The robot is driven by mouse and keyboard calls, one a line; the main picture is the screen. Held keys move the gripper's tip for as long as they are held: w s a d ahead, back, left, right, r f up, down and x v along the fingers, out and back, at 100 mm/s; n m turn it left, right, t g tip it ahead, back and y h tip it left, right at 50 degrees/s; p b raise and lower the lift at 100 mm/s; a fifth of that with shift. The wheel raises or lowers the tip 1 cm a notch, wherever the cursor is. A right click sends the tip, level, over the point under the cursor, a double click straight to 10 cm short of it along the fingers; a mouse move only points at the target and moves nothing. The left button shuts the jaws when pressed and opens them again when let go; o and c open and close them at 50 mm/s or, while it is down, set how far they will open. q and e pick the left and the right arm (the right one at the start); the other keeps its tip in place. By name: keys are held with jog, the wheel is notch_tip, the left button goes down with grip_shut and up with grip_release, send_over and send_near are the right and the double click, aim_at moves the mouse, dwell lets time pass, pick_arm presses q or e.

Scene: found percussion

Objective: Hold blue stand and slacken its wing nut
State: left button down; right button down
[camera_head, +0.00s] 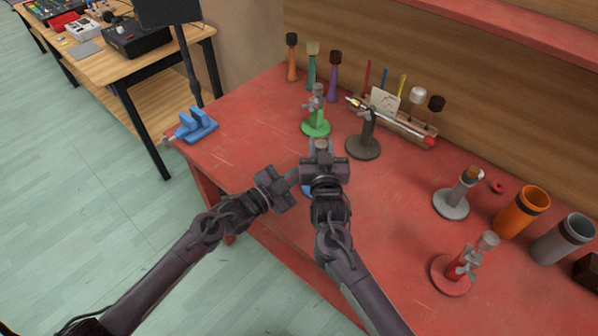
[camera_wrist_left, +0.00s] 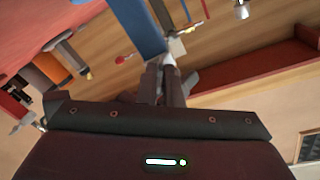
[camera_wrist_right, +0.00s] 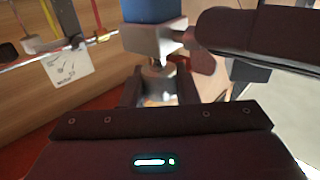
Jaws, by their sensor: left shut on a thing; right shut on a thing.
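The blue stand is mostly hidden behind my grippers in the head view; a bit of its blue base (camera_head: 306,190) shows. Its blue post shows close up in the left wrist view (camera_wrist_left: 138,25) and the right wrist view (camera_wrist_right: 147,10). The nut's exact angle cannot be told.
A green stand (camera_head: 316,127) and a dark stand (camera_head: 363,147) with a rod stand close behind. A grey stand (camera_head: 452,202) and a red stand (camera_head: 453,274) are to the right. A blue vise (camera_head: 195,126) sits at the bench's left corner. The red bench (camera_head: 395,215) is clear just right of my arms.

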pick_arm(q)
jog(key=shift+s+n, duration=0.1)
jog(key=shift+n, duration=0.6)
jog(key=shift+f, duration=0.1)
jog(key=c, duration=1.6)
grip_release()
jog(key=v, duration=1.2)
